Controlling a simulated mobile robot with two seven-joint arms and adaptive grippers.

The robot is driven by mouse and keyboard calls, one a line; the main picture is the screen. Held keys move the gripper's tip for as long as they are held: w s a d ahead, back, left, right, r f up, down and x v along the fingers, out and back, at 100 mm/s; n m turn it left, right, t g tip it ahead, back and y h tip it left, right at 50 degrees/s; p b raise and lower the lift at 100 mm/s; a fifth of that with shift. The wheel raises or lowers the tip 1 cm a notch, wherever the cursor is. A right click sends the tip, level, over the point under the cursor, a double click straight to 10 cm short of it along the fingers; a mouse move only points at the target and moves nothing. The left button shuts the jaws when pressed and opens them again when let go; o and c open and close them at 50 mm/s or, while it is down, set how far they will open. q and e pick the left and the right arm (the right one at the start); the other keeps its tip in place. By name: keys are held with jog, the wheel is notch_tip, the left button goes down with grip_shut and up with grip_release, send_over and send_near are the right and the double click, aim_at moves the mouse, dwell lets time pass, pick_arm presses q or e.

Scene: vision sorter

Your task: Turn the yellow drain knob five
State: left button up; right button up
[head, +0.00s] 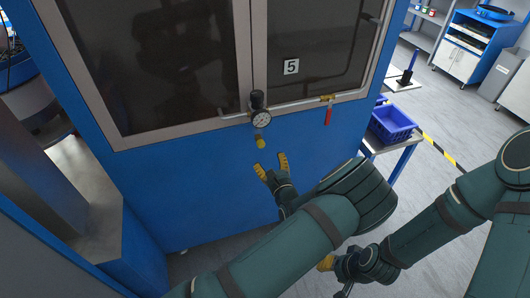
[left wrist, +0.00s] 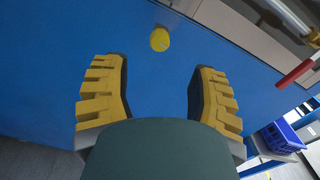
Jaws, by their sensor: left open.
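The yellow drain knob (head: 260,142) sits under a pressure gauge (head: 261,119) on the front of the blue cabinet, below a label with the number 5 (head: 291,66). My left gripper (head: 271,167) is open and empty, a little below the knob. In the left wrist view the knob (left wrist: 160,39) lies beyond the open fingers (left wrist: 160,92), between them from side to side and above their tips. The fingers do not touch it. My right gripper (head: 327,263) is low in the head view, with its yellow fingers partly visible; its opening is unclear.
A red-handled valve (head: 327,115) hangs right of the gauge; its red handle (left wrist: 295,73) also shows in the left wrist view. A blue crate (head: 392,123) stands on a side table at the right. Open floor lies beyond.

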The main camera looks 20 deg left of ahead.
pick_arm(q)
jog(key=shift+v, duration=1.45)
